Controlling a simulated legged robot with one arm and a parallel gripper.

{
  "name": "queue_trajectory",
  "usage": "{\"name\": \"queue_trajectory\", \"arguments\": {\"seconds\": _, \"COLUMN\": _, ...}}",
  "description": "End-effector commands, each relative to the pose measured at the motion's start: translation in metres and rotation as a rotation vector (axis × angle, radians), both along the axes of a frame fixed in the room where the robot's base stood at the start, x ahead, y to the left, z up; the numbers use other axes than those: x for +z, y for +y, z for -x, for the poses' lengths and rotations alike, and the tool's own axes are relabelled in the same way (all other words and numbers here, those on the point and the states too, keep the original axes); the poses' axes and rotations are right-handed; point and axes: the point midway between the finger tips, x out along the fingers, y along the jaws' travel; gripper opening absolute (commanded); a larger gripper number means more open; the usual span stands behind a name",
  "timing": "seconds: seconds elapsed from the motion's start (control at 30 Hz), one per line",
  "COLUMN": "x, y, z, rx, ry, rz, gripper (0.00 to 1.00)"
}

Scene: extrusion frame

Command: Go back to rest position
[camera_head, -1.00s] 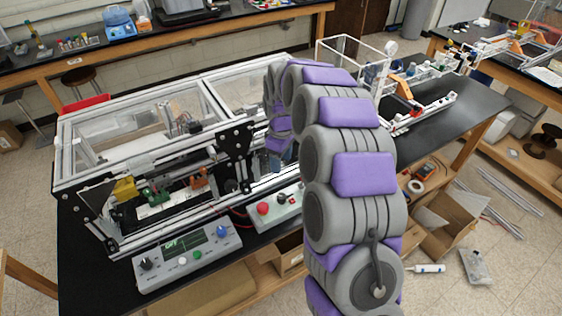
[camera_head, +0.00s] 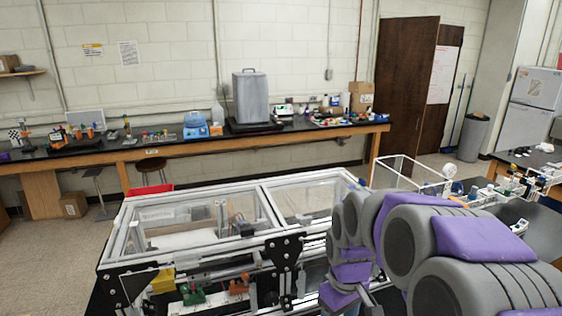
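My arm, grey with purple pads, rises from the lower right and bends over toward the extrusion frame (camera_head: 272,188). The frame is a metal-railed box with clear panels in the lower middle of the view. The outer end of my arm hangs down just at the right part of the frame's front. My gripper's fingers cannot be made out; a grey metal piece shows at the low end of the arm near the bottom edge. Whether the arm's end touches the frame cannot be told. A yellow block (camera_head: 163,281) and a green part (camera_head: 192,297) sit inside the frame's front.
A long back bench (camera_head: 110,156) along the wall carries a grey container (camera_head: 257,97), a blue device (camera_head: 195,125) and small items. A clear-walled rig (camera_head: 402,172) stands right of the frame. Open floor lies at the left. A stool (camera_head: 150,165) stands under the back bench.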

Motion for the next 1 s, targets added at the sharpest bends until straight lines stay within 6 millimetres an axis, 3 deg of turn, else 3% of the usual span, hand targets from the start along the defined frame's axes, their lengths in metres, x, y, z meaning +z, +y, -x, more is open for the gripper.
{"name": "queue_trajectory", "arguments": {"seconds": 0.27, "x": 0.000, "y": -0.005, "z": 0.099, "rx": -0.185, "ry": 0.031, "rz": 0.027, "gripper": 0.60}}
{"name": "queue_trajectory", "arguments": {"seconds": 0.6, "x": -0.025, "y": -0.013, "z": 0.214, "rx": -0.440, "ry": 0.078, "rz": 0.068, "gripper": 0.60}}
{"name": "queue_trajectory", "arguments": {"seconds": 0.8, "x": -0.038, "y": -0.015, "z": 0.251, "rx": -0.535, "ry": 0.095, "rz": 0.083, "gripper": 0.60}}
{"name": "queue_trajectory", "arguments": {"seconds": 1.0, "x": -0.040, "y": -0.016, "z": 0.259, "rx": -0.559, "ry": 0.098, "rz": 0.085, "gripper": 0.60}}
